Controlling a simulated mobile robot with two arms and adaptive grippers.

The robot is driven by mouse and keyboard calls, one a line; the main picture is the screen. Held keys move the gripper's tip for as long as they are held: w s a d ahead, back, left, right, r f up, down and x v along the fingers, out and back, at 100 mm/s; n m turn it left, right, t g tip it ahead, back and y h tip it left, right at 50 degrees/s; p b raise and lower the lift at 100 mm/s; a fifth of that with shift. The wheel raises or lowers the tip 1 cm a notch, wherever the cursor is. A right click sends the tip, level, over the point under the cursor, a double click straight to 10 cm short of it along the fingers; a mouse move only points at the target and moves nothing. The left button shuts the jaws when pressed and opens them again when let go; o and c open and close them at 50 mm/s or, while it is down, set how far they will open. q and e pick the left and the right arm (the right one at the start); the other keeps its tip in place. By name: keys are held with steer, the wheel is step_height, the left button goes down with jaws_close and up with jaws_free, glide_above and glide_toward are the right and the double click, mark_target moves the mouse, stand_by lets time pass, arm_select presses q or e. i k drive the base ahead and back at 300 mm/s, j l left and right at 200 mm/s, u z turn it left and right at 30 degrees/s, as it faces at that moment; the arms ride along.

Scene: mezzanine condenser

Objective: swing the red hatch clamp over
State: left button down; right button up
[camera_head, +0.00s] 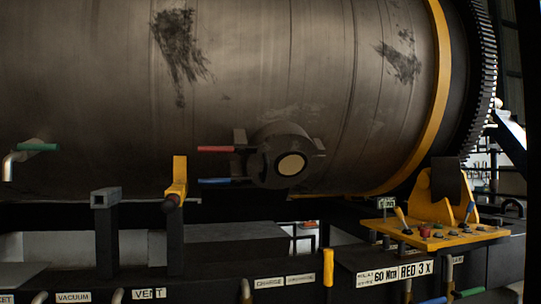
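The round hatch (283,158) sits low on the side of the large metal drum, right of the picture's middle. It has a dark housing and a pale cream disc at its centre. A red clamp handle (216,149) sticks out level to the left from the hatch's upper left. A blue handle (214,181) sticks out to the left below it, also about level. A dark bracket shows on the hatch's right side. Neither of my grippers is in view, and nothing touches the handles.
The drum (290,60) fills the upper picture, with a yellow band (437,90) and toothed ring at right. A yellow lever (177,182) stands left of the hatch. A yellow control panel (435,236) is at lower right. A labelled dark rail (215,290) with upright handles runs along the bottom.

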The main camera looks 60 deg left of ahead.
mark_target(241, 150)
steer(key=u, duration=2.05)
